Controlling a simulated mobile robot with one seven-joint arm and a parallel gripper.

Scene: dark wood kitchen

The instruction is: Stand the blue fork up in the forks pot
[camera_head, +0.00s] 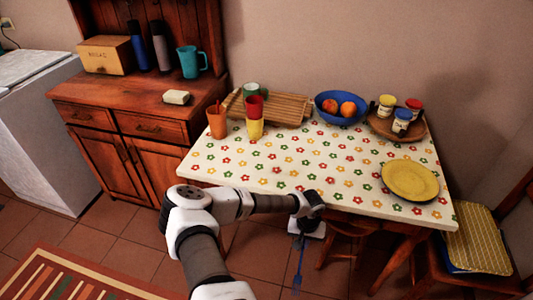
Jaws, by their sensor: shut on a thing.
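My gripper (302,236) is shut on the blue fork (298,266). The fork hangs down, roughly upright, in front of the table's near edge, with the floor behind it. Its upper end is hidden at the gripper. Several pots stand at the table's back left: an orange one (216,124) with a thin reddish thing sticking up, a yellow one (255,129), a red one (254,107) and a green one with a pale rim (249,89). I cannot tell which is the forks pot. My gripper is to the right of and nearer than all of these pots.
The table (310,160) has a flowered cloth, mostly bare in the middle. A slatted wooden board (285,110), a blue fruit bowl (330,116), a round wooden tray with jars (379,128) and a yellow plate (410,180) stand on it. A stool (345,245) is below.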

